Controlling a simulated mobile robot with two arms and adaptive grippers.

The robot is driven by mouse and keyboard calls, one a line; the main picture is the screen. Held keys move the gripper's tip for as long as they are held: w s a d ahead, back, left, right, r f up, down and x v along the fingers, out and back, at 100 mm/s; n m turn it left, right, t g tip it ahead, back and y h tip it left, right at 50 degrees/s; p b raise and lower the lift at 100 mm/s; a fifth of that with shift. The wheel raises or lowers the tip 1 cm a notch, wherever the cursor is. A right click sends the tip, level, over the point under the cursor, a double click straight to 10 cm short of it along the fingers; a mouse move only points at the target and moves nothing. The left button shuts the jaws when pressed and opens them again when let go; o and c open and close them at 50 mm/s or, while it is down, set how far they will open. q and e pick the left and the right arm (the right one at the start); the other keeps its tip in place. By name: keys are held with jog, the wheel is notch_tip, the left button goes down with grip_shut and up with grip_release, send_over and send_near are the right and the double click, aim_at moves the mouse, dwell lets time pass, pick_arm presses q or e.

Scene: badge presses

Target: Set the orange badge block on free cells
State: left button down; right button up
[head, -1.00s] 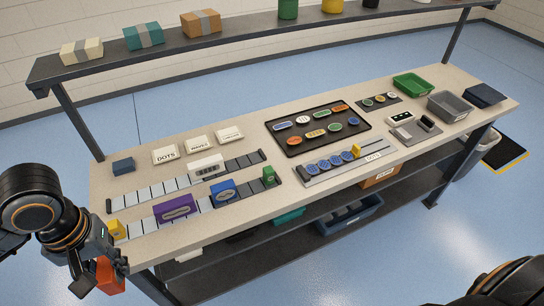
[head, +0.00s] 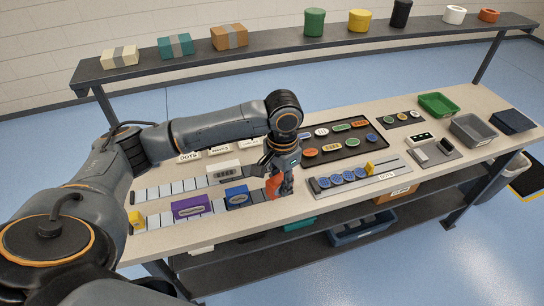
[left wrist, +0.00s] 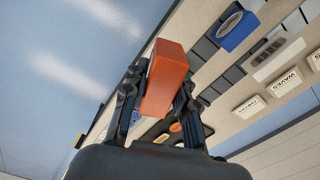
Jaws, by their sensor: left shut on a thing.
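My left gripper (head: 278,184) is shut on the orange badge block (head: 272,187), above the right end of the front rail. The left wrist view shows the orange block (left wrist: 168,80) between the two fingers (left wrist: 158,100). The front rail holds a yellow end piece (head: 137,220), a purple block (head: 192,206) and a blue block (head: 237,197). Pale bare cells (head: 153,220) show between yellow and purple, and dark bare cells show right of the blue block (left wrist: 238,30) in the head view. A gap between the orange block and the rail cannot be judged. My right gripper is out of view.
The back rail (head: 165,190) carries a white block (head: 224,172). Label blocks stand behind it, partly hidden by my arm. A black tray (head: 347,154) of badges and a strip of blue discs (head: 348,177) lie to the right. A shelf (head: 285,50) runs above the back.

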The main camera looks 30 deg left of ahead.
pick_arm(q)
jog(key=w+a+f+m+p, duration=0.3)
jog(key=w+a, duration=0.2)
jog(key=a, duration=0.3)
jog(key=m+b, duration=0.1)
jog(key=b, duration=0.5)
send_over(264, 194)
notch_tip(264, 194, down, 4)
jog(key=shift+f, duration=0.5)
jog(key=shift+f+b, duration=0.55)
jog(key=shift+f, duration=1.8)
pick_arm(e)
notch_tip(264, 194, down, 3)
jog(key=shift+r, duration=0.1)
pick_arm(q)
jog(key=shift+f, duration=0.3)
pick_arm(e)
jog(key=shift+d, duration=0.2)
pick_arm(q)
jog(key=c, duration=1)
grip_release()
